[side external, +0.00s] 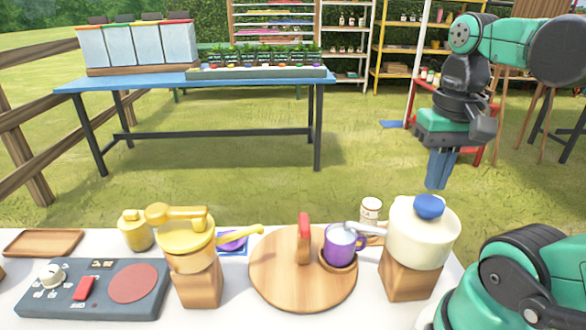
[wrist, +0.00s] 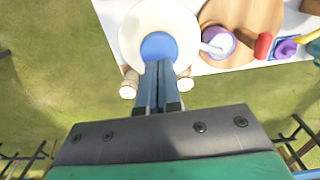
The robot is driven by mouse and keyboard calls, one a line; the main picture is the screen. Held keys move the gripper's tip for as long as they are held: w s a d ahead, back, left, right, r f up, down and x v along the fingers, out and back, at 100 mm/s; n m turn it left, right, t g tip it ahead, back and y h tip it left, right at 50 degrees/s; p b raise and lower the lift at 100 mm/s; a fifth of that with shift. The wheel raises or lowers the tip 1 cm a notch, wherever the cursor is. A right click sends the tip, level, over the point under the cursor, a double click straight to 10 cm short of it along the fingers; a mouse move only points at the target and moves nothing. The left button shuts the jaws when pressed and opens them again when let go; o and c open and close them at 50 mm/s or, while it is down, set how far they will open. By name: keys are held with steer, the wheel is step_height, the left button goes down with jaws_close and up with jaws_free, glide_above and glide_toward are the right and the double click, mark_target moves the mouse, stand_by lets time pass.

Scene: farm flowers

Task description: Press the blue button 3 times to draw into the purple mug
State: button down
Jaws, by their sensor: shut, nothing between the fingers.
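The blue button (side external: 429,206) is a dome on top of a cream dispenser (side external: 420,238) that stands on a wooden block at the right of the table. The purple mug (side external: 340,244) stands upright under the dispenser's spout, on a small wooden holder, with pale contents inside. My gripper (side external: 438,182) points down with its fingers together and empty, above and behind the dispenser in the side view. In the wrist view, the fingertips (wrist: 158,66) overlap the lower edge of the blue button (wrist: 158,46); I cannot tell any contact there. The mug (wrist: 219,42) is right of the dispenser.
A round wooden turntable (side external: 285,285) with a red handle (side external: 304,227) carries the mug. A yellow dispenser (side external: 186,245) stands to its left, beside a grey control panel (side external: 95,288). A small jar (side external: 371,213) stands behind the mug.

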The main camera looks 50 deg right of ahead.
stand_by(0.5)
step_height(320, 180, up, 6)
stand_by(0.5)
steer(key=w+a+f+n+t, duration=0.3)
steer(key=w+f+n, duration=0.1)
steer(key=w+f, duration=0.2)
steer(key=w+a+f+n+t, duration=0.4)
steer(key=w+f+n, duration=0.1)
steer(key=w+f, duration=0.1)
steer(key=shift+w+a, duration=0.25)
steer(key=shift+w, duration=0.65)
steer(key=shift+f, duration=0.1)
